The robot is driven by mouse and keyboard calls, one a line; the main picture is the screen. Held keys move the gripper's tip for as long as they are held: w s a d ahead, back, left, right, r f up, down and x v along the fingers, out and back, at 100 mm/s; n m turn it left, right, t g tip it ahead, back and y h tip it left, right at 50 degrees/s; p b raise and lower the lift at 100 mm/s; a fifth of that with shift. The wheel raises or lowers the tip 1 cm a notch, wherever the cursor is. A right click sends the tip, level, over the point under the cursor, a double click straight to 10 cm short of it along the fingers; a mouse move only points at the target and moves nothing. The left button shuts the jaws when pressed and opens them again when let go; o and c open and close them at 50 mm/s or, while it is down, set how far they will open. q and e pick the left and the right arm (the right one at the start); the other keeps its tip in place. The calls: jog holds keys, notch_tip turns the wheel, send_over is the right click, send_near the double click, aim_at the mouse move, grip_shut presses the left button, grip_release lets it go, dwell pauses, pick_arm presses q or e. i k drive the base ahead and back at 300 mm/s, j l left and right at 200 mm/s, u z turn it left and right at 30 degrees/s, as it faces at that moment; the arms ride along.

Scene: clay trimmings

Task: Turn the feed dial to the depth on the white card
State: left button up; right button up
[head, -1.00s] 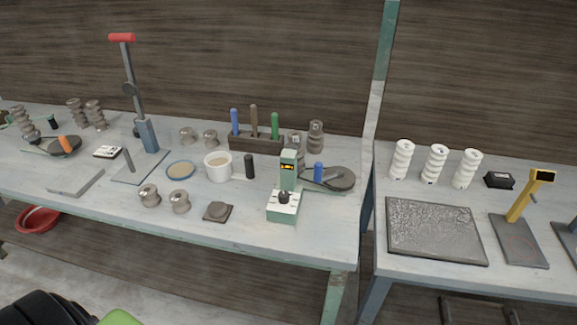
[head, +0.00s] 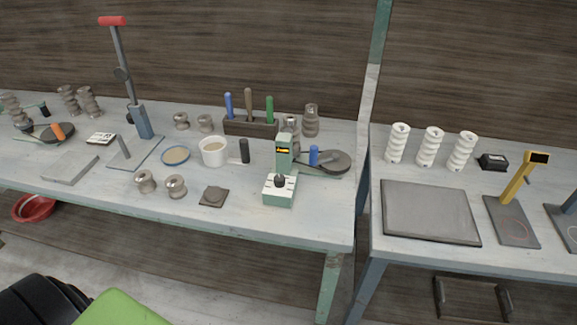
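A small green machine (head: 284,150) with a lit display stands near the front right of the left bench. A dark round knob (head: 280,181) sits on its white-topped base; it looks like the dial, but its marks are too small to read. A small white card (head: 101,138) with dark marking lies at the left of the bench, beside the tall lever press; its writing is not legible. Neither of my grippers can be made out. A black and green part, likely mine, shows at the bottom left.
A white cup (head: 214,152), a blue-rimmed dish (head: 175,156) and a tool rack (head: 250,126) stand left of the machine. A round dark pan (head: 333,162) is close on its right. The bench front before the machine is clear. A second bench holds a grey slab (head: 431,211).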

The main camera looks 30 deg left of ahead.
aim_at(279, 179)
jog(key=u, duration=0.5)
jog(key=i+j+u, duration=0.1)
jog(key=u, duration=0.3)
jog(key=i+j+u, duration=0.15)
jog(key=u, duration=0.2)
jog(key=i+j+u, duration=0.15)
jog(key=u, duration=0.25)
jog(key=i+j+u, duration=0.15)
jog(key=u, duration=0.2)
jog(key=i, duration=0.2)
